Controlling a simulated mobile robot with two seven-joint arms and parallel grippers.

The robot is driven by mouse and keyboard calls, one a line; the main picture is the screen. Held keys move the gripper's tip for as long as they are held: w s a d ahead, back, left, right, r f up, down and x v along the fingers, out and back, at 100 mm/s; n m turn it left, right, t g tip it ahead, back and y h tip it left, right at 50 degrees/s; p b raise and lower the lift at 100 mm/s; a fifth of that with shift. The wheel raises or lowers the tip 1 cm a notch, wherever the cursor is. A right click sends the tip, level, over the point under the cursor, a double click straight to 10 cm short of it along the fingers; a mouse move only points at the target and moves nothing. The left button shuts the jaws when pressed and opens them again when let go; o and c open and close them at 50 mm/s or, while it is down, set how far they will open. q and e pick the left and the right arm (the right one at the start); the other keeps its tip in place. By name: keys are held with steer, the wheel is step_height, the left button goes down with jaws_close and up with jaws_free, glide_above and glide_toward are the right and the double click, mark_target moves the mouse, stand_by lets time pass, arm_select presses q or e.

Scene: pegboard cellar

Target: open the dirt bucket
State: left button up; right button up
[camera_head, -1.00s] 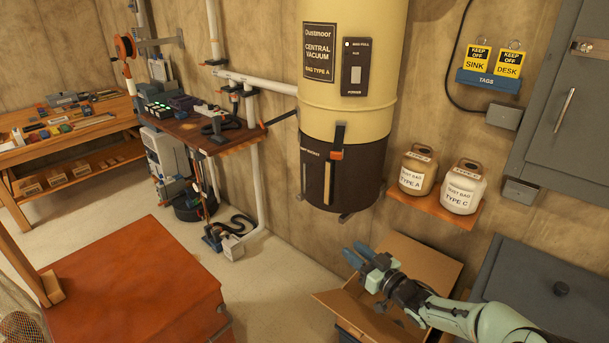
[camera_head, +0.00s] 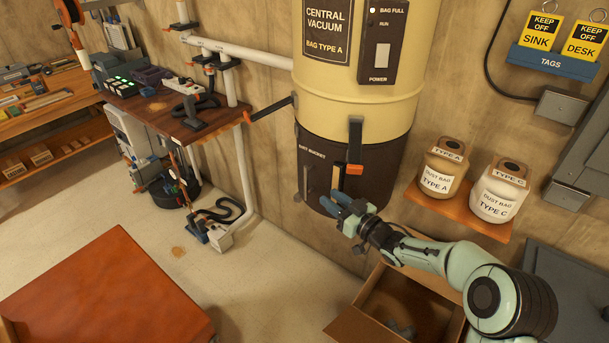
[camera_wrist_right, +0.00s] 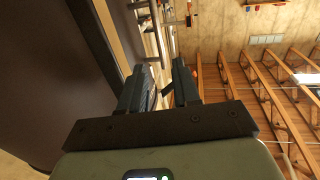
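The dirt bucket (camera_head: 381,172) is the dark brown lower part of the cream central vacuum (camera_head: 350,97) on the wall. It sits directly under the cream drum, with no clear gap visible. A dark front latch (camera_head: 355,142) with an orange tip hangs down across the seam. A left latch (camera_head: 272,108), also orange-tipped, sticks outward. A vertical handle bar (camera_head: 335,180) is on the bucket's front. My left gripper is out of view.
An open cardboard box (camera_head: 362,328) stands below my right arm. A wall shelf (camera_head: 457,213) with two dust bag jugs is right of the bucket. A red-brown tabletop (camera_head: 110,290) is at lower left. Floor (camera_head: 262,262) between is clear.

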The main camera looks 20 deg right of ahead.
mark_target(307, 180)
steer(key=p+x, duration=0.2)
steer(key=x, duration=0.8)
steer(key=shift+r, duration=0.15)
steer(key=shift+w+a+p, duration=0.25)
steer(key=shift+w+p, duration=0.2)
steer(key=shift+w, duration=0.2)
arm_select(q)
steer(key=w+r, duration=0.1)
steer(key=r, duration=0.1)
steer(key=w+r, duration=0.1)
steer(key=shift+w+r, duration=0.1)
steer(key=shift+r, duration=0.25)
arm_select(e)
steer(key=shift+s, duration=0.1)
jaws_close()
